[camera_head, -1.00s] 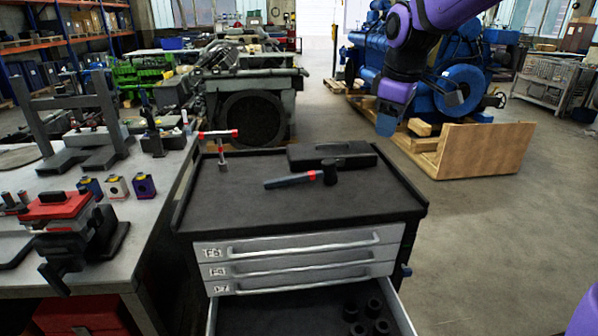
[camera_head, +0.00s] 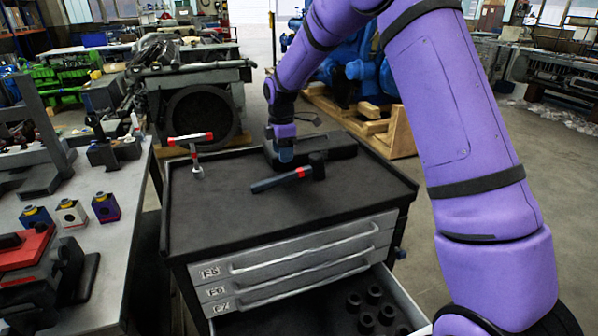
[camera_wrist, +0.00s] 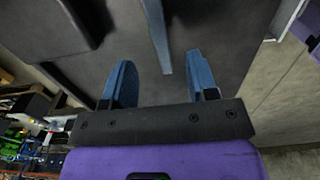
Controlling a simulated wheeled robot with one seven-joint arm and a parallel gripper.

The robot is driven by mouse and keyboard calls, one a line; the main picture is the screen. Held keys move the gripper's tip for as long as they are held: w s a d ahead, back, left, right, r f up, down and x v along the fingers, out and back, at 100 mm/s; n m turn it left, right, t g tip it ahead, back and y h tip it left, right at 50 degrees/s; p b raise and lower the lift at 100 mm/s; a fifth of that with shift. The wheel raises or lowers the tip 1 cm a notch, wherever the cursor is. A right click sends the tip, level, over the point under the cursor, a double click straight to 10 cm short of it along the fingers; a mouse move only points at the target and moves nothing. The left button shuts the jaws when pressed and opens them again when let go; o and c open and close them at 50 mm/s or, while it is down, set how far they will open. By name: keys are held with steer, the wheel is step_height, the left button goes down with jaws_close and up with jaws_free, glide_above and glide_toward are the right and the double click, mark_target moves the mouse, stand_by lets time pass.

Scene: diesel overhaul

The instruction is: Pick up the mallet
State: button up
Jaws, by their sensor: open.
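The mallet (camera_head: 282,181) lies on the black top of the tool cabinet (camera_head: 215,225), with its dark head to the right and its dark blue handle, banded red, pointing left. My gripper (camera_head: 286,155) is over the cabinet top, just behind the handle in the head view. In the wrist view my gripper (camera_wrist: 161,78) is open and empty, its two blue fingers apart. The mallet handle (camera_wrist: 158,35) runs down the picture, its end showing between the fingertips. I cannot tell the height gap. The mallet head is out of the wrist view.
A black case (camera_head: 338,147) lies behind the mallet, close to my gripper. A red-and-grey T-shaped tool (camera_head: 194,140) stands at the cabinet's left rear. A lower drawer holding black sockets (camera_head: 368,305) is open. A workbench (camera_head: 110,235) stands at left.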

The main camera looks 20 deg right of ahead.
mark_target(285, 175)
step_height(285, 175, down, 4)
steer(key=shift+r, duration=0.1)
steer(key=shift+w+d+f, duration=0.1)
steer(key=shift+d+f, duration=0.05)
steer(key=shift+f, duration=1.2)
steer(key=shift+w+d+f, duration=0.1)
steer(key=shift+d+f, duration=0.05)
steer(key=shift+f, duration=1.2)
jaws_close()
